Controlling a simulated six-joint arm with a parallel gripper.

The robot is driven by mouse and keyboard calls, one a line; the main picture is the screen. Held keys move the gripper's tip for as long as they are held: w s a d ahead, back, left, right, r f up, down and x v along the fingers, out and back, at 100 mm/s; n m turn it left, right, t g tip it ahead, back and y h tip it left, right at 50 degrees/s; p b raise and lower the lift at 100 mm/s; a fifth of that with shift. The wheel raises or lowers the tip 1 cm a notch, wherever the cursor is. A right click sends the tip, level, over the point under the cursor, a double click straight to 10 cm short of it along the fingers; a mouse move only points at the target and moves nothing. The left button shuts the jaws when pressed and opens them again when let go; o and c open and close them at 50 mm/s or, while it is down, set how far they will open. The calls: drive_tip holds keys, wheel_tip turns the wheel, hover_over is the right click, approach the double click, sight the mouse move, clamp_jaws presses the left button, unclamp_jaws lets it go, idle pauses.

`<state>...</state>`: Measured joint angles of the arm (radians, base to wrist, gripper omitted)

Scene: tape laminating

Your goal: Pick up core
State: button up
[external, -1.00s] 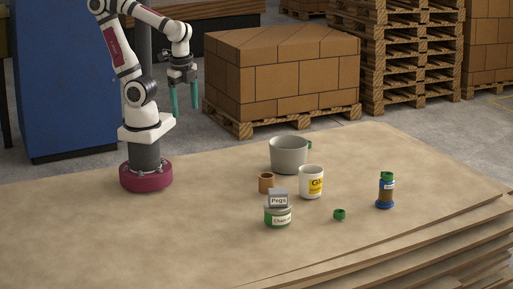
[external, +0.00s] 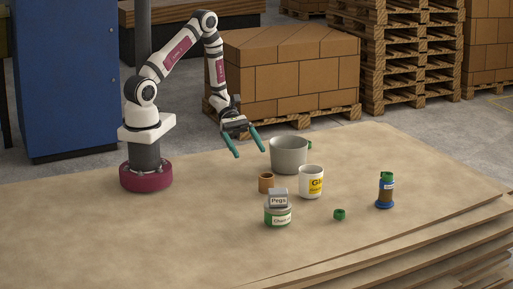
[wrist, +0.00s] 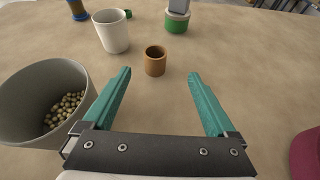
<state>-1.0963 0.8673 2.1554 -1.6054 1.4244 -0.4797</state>
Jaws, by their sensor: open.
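The core is a small brown hollow cylinder (external: 266,183) standing on the table, left of the white glue cup. It also shows in the wrist view (wrist: 155,62), upright with its open end up, just beyond and between my fingertips. My gripper (external: 250,143) is open and empty, with its two teal fingers spread, above the table and up and left of the core. In the wrist view my gripper (wrist: 159,75) has clear space between its fingers. The fingers do not touch the core.
A grey pot (external: 288,155) holding small beige pieces (wrist: 66,108) stands behind the core. The white glue cup (external: 311,182) is close on its right. A Pegs box (external: 278,198) sits on a green-and-grey tin (external: 278,216) in front.

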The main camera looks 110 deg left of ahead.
drive_tip(key=shift+w+a+f+n+t, duration=0.15)
drive_tip(key=shift+a+f+n+t, duration=0.3)
drive_tip(key=shift+f+n, duration=0.25)
approach(270, 183)
drive_tip(key=x, duration=0.4)
drive_tip(key=shift+w+a+f, duration=0.15)
drive_tip(key=shift+w+f, duration=0.1)
drive_tip(key=shift+w, duration=0.15)
drive_tip(key=shift+y, duration=0.3)
drive_tip(key=x, duration=0.5)
drive_tip(key=shift+s+d+r, duration=0.15)
drive_tip(key=shift+s+d, duration=0.15)
drive_tip(key=shift+d, duration=0.05)
drive_tip(key=shift+w+d, duration=0.25)
drive_tip(key=shift+w, duration=0.15)
drive_tip(key=c, duration=1.4)
